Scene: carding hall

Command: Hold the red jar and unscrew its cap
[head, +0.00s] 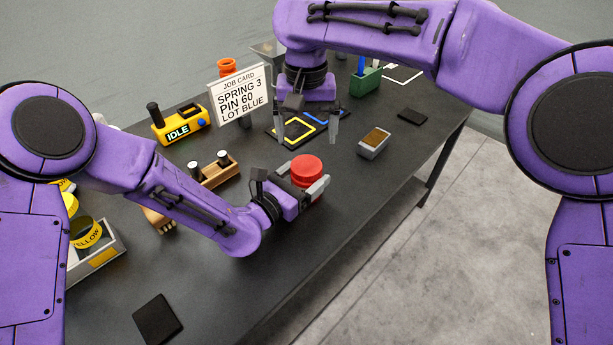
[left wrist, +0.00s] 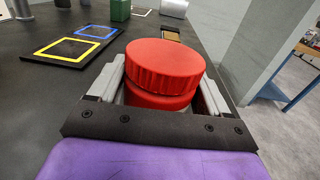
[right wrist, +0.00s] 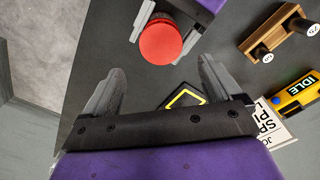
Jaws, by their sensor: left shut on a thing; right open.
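The red jar with its red ribbed cap stands upright near the table's front edge; the cap (head: 306,167) shows on top in the head view. In the left wrist view the cap (left wrist: 165,66) sits on the jar body (left wrist: 160,99). My left gripper (head: 313,188) is shut around the jar body, below the cap. My right gripper (head: 307,136) is open and empty, above the table behind the jar. In the right wrist view the cap (right wrist: 160,42) lies beyond my right fingertips, apart from them.
A mat with yellow and blue outlines (head: 284,142) lies behind the jar. A job card (head: 240,97), a yellow IDLE device (head: 180,126) and a wooden pin holder (head: 216,172) stand to the left. A grey block with a brown top (head: 374,143) is at right.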

